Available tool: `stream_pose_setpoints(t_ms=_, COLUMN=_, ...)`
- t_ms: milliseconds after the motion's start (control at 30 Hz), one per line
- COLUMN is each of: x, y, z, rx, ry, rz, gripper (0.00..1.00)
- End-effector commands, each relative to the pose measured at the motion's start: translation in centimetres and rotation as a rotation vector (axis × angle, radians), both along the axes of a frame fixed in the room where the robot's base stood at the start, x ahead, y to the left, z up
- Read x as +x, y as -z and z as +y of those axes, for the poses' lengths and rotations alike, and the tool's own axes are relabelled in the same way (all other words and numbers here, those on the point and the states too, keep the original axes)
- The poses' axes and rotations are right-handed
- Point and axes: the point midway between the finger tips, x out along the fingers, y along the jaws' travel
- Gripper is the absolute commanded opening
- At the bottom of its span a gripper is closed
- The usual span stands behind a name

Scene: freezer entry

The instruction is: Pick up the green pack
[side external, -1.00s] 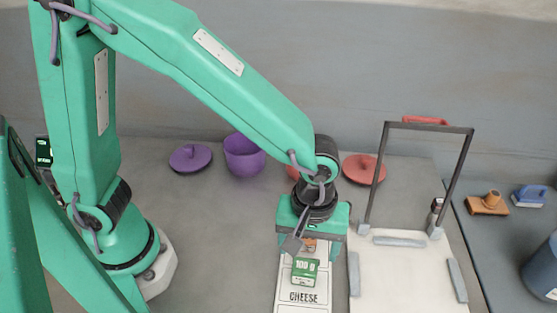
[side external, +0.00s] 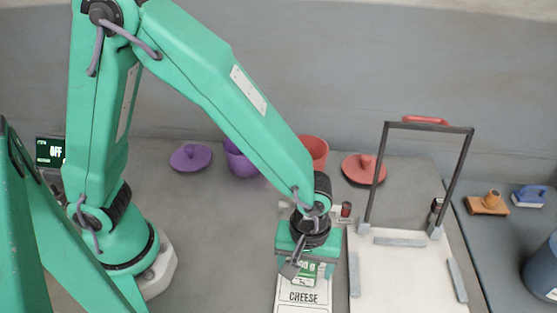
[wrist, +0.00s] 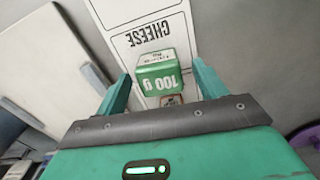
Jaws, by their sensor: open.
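The green pack (wrist: 160,76), marked "100 g", stands on a white card (side external: 303,297) printed "CHEESE". In the side external view the pack (side external: 306,272) is partly hidden behind a finger of my gripper. My gripper (side external: 305,272) is low over the pack. In the wrist view my gripper (wrist: 160,85) is open, with one finger on each side of the pack. A gap shows between each finger and the pack. A small brown item (wrist: 171,100) shows just behind the pack, mostly hidden by my gripper.
A white board (side external: 405,280) with grey bars and a dark upright frame (side external: 430,127) stands to the right. Behind are a purple pot (side external: 240,163), purple lid (side external: 190,157), red pot (side external: 314,150) and red lid (side external: 364,168). A display (side external: 50,151) reads "OFF".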

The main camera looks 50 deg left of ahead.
Motion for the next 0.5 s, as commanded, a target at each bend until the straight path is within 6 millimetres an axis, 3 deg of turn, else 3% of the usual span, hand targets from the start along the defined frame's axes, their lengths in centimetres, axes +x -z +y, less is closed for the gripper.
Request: stream_pose_setpoints(t_ms=500, x=-0.01, y=0.8, z=0.01, rx=-0.001, ry=0.0, rz=-0.001, gripper=0.71)
